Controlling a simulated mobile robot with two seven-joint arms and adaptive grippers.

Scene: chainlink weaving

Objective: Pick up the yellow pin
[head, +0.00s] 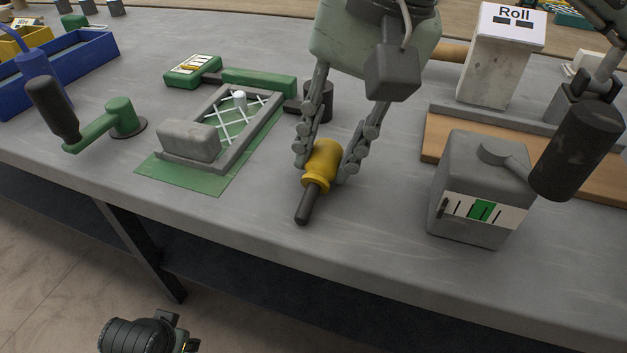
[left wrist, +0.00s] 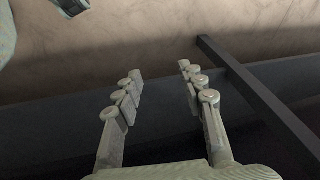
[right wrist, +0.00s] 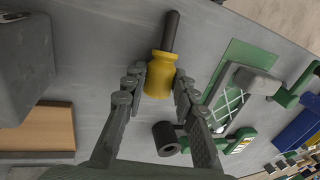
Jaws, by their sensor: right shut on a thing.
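The yellow pin (head: 321,166) has a thick yellow head with a collar and a dark shaft pointing toward the table's front edge. My right gripper (head: 327,165) is shut on its yellow head, one finger on each side. The right wrist view also shows the yellow pin (right wrist: 161,75) between the fingertips. I cannot tell whether the pin touches the table. My left gripper (left wrist: 159,75) shows in the left wrist view with its fingers apart and nothing between them, in front of the table's dark underside.
A green-and-grey frame with white mesh (head: 236,125) lies left of the pin, near a green crank (head: 104,126). A dark cylinder (right wrist: 166,138) stands behind the pin. A grey box with a dark handle (head: 474,190) stands at the right. The front table strip is clear.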

